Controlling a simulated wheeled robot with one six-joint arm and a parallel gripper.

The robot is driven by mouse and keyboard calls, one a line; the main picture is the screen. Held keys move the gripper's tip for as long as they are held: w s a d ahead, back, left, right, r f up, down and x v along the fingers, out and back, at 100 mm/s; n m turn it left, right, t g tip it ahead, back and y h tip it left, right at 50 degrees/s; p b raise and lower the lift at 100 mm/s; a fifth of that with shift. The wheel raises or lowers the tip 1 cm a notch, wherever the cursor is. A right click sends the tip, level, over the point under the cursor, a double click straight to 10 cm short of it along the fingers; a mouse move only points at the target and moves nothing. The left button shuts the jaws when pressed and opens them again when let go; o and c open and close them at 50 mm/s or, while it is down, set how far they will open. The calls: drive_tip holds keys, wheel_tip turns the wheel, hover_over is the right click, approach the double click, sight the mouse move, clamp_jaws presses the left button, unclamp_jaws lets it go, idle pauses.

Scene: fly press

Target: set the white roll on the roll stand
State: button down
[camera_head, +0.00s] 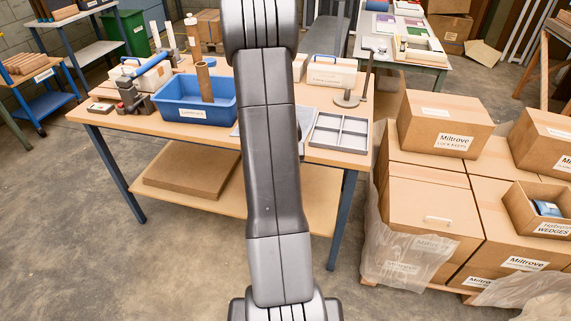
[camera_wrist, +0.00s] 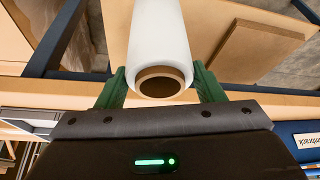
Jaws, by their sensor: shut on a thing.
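In the wrist view the white roll (camera_wrist: 160,35), with a brown cardboard core, sits between the green fingers of my gripper (camera_wrist: 161,85). My gripper is shut on it, and the open core end faces the camera. In the head view my own arm hides the gripper and the roll. A grey stand (camera_head: 347,99) with a round base and a thin upright post is at the right end of the workbench; it may be the roll stand, but I cannot tell for sure. Its post looks empty.
The workbench (camera_head: 165,136) holds a blue bin (camera_head: 190,113) with a brown tube, a grey compartment tray (camera_head: 338,134), a white case (camera_head: 331,72) and a press-like tool (camera_head: 133,88). Stacked cartons (camera_head: 430,205) stand at the right. The floor at the left front is clear.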

drive_tip(key=s+d+r+m+h+p, duration=0.2)
drive_tip(key=d+r+m, duration=0.5)
drive_tip(key=d+r, duration=1.9)
drive_tip(key=shift+d+g+h, duration=0.4)
drive_tip(key=shift+d, duration=0.1)
drive_tip(key=shift+r+m, duration=0.1)
drive_tip(key=shift+m, duration=0.2)
